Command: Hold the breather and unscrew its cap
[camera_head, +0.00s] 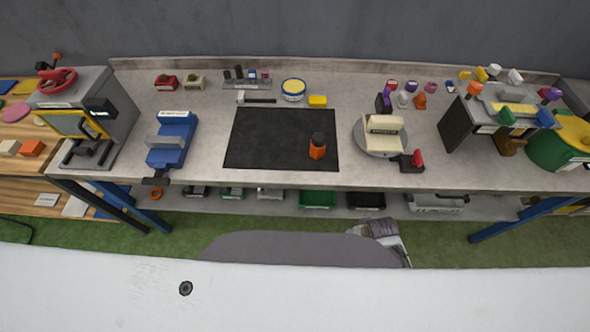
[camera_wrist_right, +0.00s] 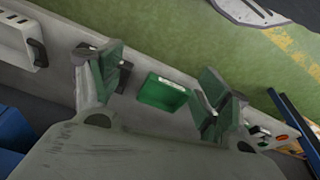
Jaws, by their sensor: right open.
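The breather (camera_head: 317,152) has an orange body and stands upright on the black mat, right of the mat's middle. Its black cap (camera_head: 318,138) sits on top of the body. My right gripper (camera_wrist_right: 163,75) shows in the right wrist view with its two green-padded fingers wide apart and nothing between them. It is away from the breather, which does not show in that view. My left gripper is in neither view.
The black mat (camera_head: 264,138) is otherwise clear. A blue vise (camera_head: 172,143) stands left of it and a round turntable (camera_head: 366,142) right of it. Tins and small parts line the back. Bins, including a green one (camera_head: 318,199), sit on the lower shelf.

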